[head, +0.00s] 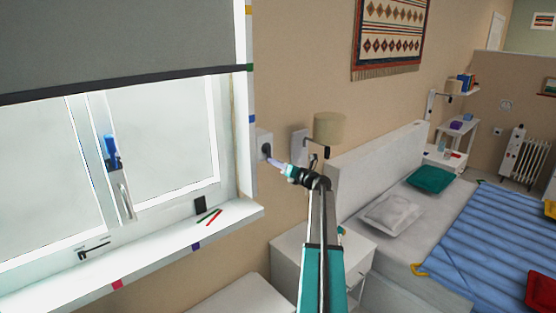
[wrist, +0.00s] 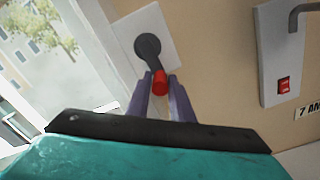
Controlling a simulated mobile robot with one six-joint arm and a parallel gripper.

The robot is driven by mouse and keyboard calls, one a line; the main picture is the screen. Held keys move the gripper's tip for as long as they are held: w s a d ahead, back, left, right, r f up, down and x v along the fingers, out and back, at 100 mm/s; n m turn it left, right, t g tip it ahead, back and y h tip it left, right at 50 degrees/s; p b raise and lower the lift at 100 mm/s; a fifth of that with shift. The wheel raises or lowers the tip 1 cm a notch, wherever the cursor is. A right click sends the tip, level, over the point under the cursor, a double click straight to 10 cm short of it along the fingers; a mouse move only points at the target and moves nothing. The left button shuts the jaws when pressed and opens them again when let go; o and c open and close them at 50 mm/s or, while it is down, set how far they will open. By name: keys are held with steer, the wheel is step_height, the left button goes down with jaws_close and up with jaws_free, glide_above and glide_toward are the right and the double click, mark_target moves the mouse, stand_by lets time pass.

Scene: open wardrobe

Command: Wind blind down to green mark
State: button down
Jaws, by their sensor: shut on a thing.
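The grey blind (head: 120,40) hangs over the upper part of the window. Its dark bottom bar (head: 130,84) meets the right frame about level with the green mark (head: 250,67). The winder is a dark crank (wrist: 148,47) on a white wall plate (wrist: 168,30), right of the window. Its red knob (wrist: 160,82) sits between the purple fingers of my gripper (wrist: 160,90), which is shut on it. In the head view my gripper (head: 274,162) reaches the wall box (head: 263,140) and partly hides the crank.
Red and green pens (head: 210,217) and a black item (head: 200,204) lie on the sill. A lamp (head: 330,130), switch plate (wrist: 284,60), nightstand (head: 300,255) and bed (head: 440,220) are to the right.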

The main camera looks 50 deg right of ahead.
steer(key=shift+a, duration=0.1)
stand_by(0.4)
steer(key=c, duration=1.6)
jaws_free()
steer(key=shift+o, duration=0.2)
steer(key=shift+s, duration=0.15)
steer(key=s+a+b, duration=0.1)
steer(key=s+b, duration=0.3)
steer(key=s, duration=0.9)
steer(key=shift+s+b, duration=0.25)
steer(key=shift+b, duration=0.15)
